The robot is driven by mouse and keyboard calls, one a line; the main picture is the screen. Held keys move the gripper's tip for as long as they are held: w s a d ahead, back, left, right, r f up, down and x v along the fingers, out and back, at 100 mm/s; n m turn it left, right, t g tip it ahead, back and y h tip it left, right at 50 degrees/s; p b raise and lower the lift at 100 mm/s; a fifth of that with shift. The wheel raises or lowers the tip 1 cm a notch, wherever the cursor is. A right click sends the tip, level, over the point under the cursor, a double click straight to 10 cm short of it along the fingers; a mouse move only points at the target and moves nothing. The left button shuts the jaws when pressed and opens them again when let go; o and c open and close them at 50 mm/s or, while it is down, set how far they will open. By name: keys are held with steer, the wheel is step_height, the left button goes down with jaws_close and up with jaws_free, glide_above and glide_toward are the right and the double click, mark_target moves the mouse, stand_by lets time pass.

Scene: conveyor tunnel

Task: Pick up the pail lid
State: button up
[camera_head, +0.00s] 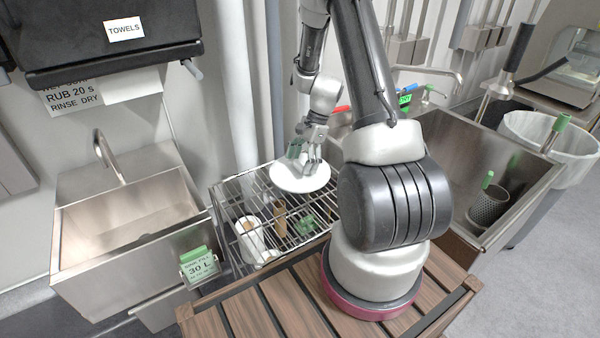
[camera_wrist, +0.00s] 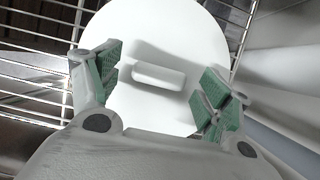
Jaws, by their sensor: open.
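The pail lid is a round white disc (camera_head: 300,178) lying on the top of a wire rack in the head view. In the wrist view the lid (camera_wrist: 185,32) fills the middle, with a raised white bar handle (camera_wrist: 158,76) across it. My gripper (camera_head: 306,154) is over the lid. In the wrist view my gripper (camera_wrist: 162,90) is open, its green-padded fingers on the left and right of the handle with a gap on both sides. Whether the fingertips touch the lid cannot be told.
The wire rack (camera_head: 233,198) holds a few items on a lower level. A small steel sink (camera_head: 130,215) stands to the left and a larger sink basin (camera_head: 520,178) to the right. A wall pipe (camera_head: 238,80) rises close behind the rack.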

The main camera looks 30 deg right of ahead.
mark_target(301, 162)
steer(key=shift+f, duration=0.1)
steer(key=c, duration=1.1)
step_height(301, 162, up, 10)
steer(key=shift+r, duration=0.1)
